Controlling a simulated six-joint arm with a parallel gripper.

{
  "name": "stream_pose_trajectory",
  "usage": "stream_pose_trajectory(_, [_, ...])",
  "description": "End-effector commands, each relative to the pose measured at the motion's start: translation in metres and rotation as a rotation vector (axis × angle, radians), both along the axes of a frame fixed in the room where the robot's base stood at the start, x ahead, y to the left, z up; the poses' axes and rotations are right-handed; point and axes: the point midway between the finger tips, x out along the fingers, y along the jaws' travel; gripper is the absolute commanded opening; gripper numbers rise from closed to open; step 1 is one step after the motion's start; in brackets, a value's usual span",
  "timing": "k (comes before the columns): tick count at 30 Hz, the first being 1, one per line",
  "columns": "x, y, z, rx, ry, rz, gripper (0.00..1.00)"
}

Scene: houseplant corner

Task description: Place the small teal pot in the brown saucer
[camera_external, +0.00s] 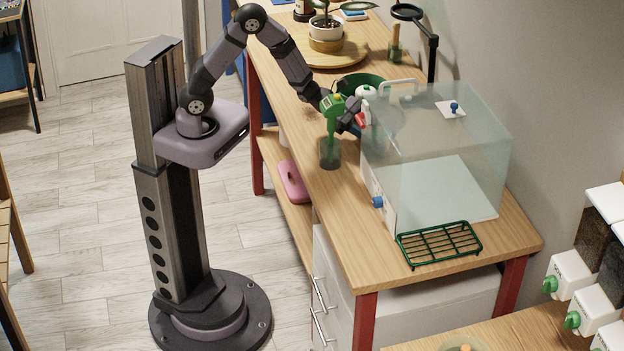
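I cannot make out a small teal pot for certain; it may be hidden or out of view. No clearly brown saucer shows; a tan round base (326,45) sits under a white plant pot (326,30) at the back of the bench. My gripper (352,115) is above the bench, left of the clear box. It is close to a green-headed tool (333,106) and a white bottle with a red nozzle (362,116). Its fingers are too small and overlapped to tell whether they are open or hold anything.
A clear box (440,145) fills the right of the bench, with a green rack (439,244) in front. A dark green cup (330,153) stands near the left edge. A green bowl (360,82) and black stand (432,55) are behind. The front-left bench top is clear.

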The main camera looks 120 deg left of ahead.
Motion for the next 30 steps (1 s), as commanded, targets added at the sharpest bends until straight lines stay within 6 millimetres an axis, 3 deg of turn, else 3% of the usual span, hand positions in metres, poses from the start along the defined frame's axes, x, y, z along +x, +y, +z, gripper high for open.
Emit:
stream_pose_trajectory(1, [0.0, 0.0, 0.0, 0.0, 0.0, 0.0, 0.56])
stream_pose_trajectory(3, [0.0, 0.0, 0.0, 0.0, 0.001, 0.0, 0.65])
stream_pose_trajectory(17, [-0.002, 0.0, 0.005, -0.001, 0.001, 0.001, 0.65])
stream_pose_trajectory(30, [-0.066, -0.001, 0.028, 0.002, -0.002, 0.006, 0.65])
